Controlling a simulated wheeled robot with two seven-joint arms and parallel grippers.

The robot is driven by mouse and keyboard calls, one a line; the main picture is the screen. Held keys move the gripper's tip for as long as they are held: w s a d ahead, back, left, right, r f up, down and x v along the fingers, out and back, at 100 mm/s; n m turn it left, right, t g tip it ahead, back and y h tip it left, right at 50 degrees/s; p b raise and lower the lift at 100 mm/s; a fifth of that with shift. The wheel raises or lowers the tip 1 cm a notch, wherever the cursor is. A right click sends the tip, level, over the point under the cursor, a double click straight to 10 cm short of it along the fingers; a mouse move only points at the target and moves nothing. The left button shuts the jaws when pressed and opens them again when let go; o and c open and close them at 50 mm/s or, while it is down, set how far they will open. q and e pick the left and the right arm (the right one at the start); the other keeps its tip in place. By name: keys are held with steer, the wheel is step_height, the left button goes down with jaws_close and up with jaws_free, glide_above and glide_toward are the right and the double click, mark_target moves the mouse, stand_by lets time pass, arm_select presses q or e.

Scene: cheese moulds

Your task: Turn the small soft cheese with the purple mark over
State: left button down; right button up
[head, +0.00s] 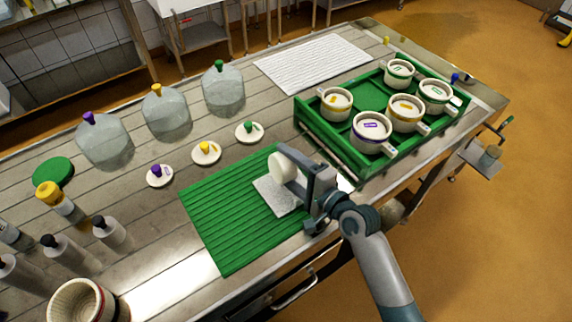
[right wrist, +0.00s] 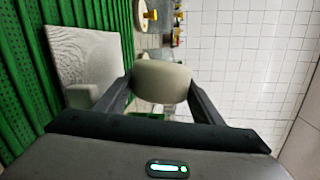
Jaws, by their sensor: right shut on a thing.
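My right gripper (head: 303,172) is shut on a small white cheese (head: 281,168), which stands on edge between the fingers. The cheese also shows in the right wrist view (right wrist: 161,81), gripped at its two sides. No purple mark shows on the faces I can see. The cheese is over a pale square board (head: 276,195) lying on the green ribbed mat (head: 225,215); I cannot tell whether it touches the board. A mould with a purple label (head: 371,131) stands at the front of the green tray (head: 340,153). My left gripper is not in view.
Other handled moulds (head: 407,110) with yellow or green labels fill the tray to the right. Small white discs with purple, yellow and green knobs (head: 206,152) and clear domes (head: 222,92) stand behind the mat. Bottles (head: 62,255) are at the left. The mat's left part is clear.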

steer(key=shift+f+m, duration=0.1)
steer(key=shift+m, duration=0.9)
steer(key=m+p, duration=0.5)
steer(key=shift+s+a, duration=0.15)
steer(key=m+p, duration=0.1)
steer(key=m, duration=0.1)
steer(key=m+p, duration=0.1)
steer(key=p, duration=0.1)
steer(key=m+p, duration=0.1)
steer(key=m, duration=0.1)
steer(key=shift+s+a+f+m, duration=0.15)
steer(key=shift+f+m, duration=0.15)
steer(key=shift+f, duration=0.1)
steer(key=shift+a+f+m+p, duration=0.1)
steer(key=shift+f+m+p, duration=0.15)
steer(key=shift+m+p, duration=0.9)
steer(key=shift+f+m, duration=0.15)
steer(key=shift+m, duration=0.3)
steer(key=o, duration=0.9)
steer(key=shift+s, duration=0.1)
